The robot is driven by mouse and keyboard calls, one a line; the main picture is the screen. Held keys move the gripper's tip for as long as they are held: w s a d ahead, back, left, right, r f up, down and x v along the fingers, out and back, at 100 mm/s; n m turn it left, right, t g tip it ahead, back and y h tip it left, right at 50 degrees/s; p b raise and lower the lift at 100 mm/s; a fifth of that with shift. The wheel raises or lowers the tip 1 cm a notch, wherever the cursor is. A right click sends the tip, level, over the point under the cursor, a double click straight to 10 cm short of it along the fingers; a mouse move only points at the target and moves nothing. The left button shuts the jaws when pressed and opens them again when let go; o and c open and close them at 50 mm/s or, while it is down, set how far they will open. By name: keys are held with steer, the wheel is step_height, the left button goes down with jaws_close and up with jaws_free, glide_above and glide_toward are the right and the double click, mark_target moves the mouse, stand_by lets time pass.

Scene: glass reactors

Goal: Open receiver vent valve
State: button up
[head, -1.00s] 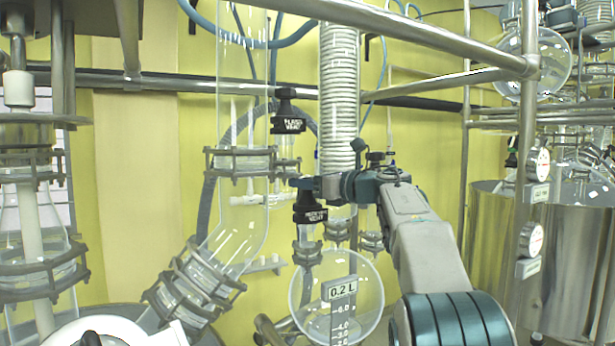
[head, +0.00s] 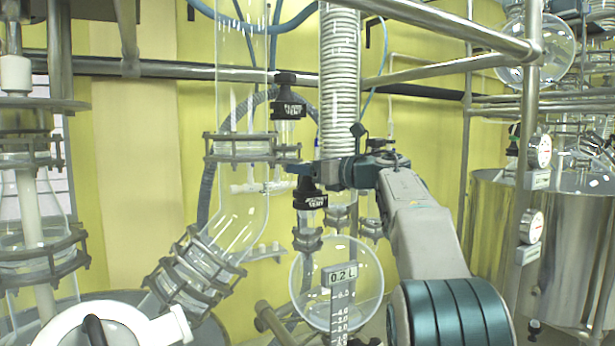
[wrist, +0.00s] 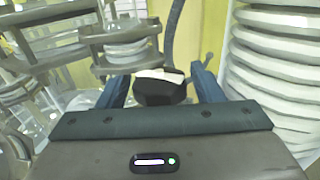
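The receiver vent valve has a black knob with a white-lettered label (head: 310,200), above the round glass receiver flask (head: 362,290). The lettering is blurred, but "VENT" can be made out. My gripper (head: 303,170) is at the top of this knob and hides part of it. In the wrist view a black knob with a pale top (wrist: 160,88) sits between the two blue fingers of my gripper (wrist: 162,90). The fingers stand apart, with a narrow gap seen on each side of the knob. Contact with the knob is not seen.
A second black vent knob (head: 288,95) is above and left of my gripper. A ribbed white column (head: 339,80) rises close behind it. A clamped glass pipe (head: 240,220) is at the left. Steel rails (head: 440,25) cross above my arm.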

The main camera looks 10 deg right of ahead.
steer(key=shift+s+a+f+m+t+h+b, duration=0.15)
steer(key=shift+m+t+h+b, duration=0.15)
steer(key=shift+m+t+h, duration=0.15)
steer(key=shift+a+r+m+t+h+b, duration=0.1)
steer(key=shift+m+t+h+b, duration=0.15)
steer(key=shift+m+t+h, duration=0.15)
steer(key=m+h, duration=0.1)
steer(key=m+t+h, duration=0.1)
steer(key=h, duration=0.1)
steer(key=shift+d+t, duration=0.2)
steer(key=shift+t, duration=0.05)
steer(key=m+h+p, duration=0.1)
steer(key=h, duration=0.1)
steer(key=m+t+h+p, duration=0.1)
steer(key=shift+r+m+h, duration=0.2)
steer(key=shift+m+h, duration=0.15)
steer(key=shift+d+f+m+h, duration=0.15)
steer(key=shift+m+h, duration=0.15)
steer(key=shift+h, duration=0.3)
